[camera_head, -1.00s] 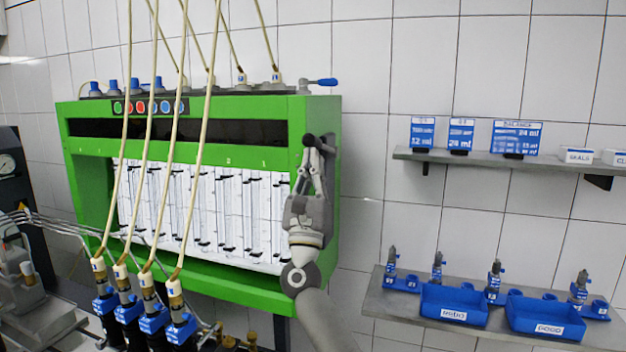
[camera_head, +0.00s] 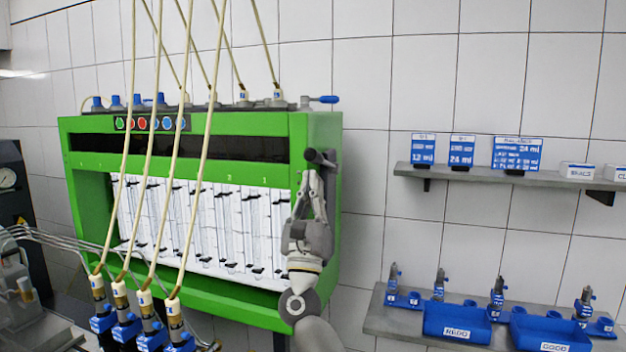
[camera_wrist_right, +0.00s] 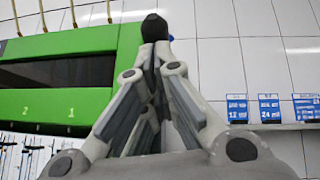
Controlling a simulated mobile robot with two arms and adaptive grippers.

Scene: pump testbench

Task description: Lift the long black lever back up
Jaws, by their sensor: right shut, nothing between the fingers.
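The long black lever (camera_head: 318,157) is at the right side of the green test bench (camera_head: 318,130), near its front right edge. Only its dark upper end shows clearly; the rest is hidden behind my right gripper or not distinguishable. My right gripper (camera_head: 315,174) points up, its fingers together and empty, with the tips just below the lever's dark end. In the right wrist view, the black rounded end of the lever (camera_wrist_right: 154,27) stands right above the closed fingertips (camera_wrist_right: 163,52). I cannot tell whether they touch. My left gripper is not in view.
Thin hoses (camera_head: 203,160) hang in front of the bench. A blue-handled valve (camera_head: 325,99) sits on its top right. To the right are a sign shelf (camera_head: 440,172) and a lower shelf with blue trays (camera_head: 457,322). The tiled wall between is clear.

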